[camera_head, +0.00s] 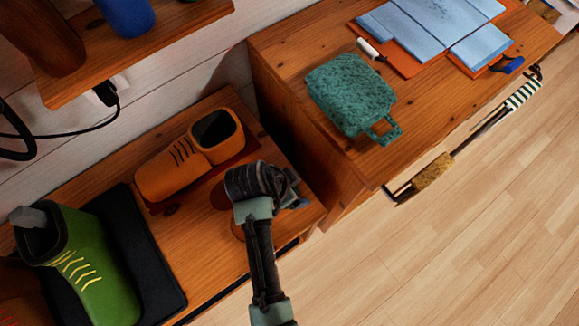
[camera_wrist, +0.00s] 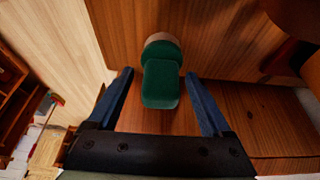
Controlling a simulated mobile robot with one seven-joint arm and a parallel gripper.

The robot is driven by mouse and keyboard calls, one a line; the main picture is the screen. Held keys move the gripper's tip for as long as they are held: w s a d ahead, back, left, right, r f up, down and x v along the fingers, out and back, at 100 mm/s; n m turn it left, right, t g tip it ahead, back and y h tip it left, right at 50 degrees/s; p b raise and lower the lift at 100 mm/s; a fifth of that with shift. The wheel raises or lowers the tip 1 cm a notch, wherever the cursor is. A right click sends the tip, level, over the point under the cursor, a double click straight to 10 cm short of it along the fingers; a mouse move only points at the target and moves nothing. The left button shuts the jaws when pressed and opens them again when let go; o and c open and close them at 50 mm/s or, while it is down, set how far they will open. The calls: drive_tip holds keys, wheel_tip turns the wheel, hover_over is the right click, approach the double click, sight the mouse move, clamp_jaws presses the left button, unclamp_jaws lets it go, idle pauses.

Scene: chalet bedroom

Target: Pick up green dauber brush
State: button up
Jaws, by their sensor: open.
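The green dauber brush (camera_wrist: 161,85) shows in the wrist view, with a dark green body and a round tan end at the top. It lies on or just above the wooden bench top, between the two blue fingers of my gripper (camera_wrist: 158,75). The fingers are apart, with a visible gap on each side of the brush. In the head view my gripper (camera_head: 292,196) is over the right end of the low wooden bench (camera_head: 205,265). My wrist hides the brush there.
An orange shoe (camera_head: 165,172) stands left of my gripper, and a green shoe (camera_head: 95,275) on a black mat (camera_head: 158,275) is further left. A higher wooden cabinet (camera_head: 290,45) rises close on the right, bearing a teal fuzzy object (camera_head: 348,92). Open floor lies at lower right.

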clamp_jaws()
drive_tip(key=shift+r+p, duration=0.9)
drive_tip(key=shift+r, duration=4.15)
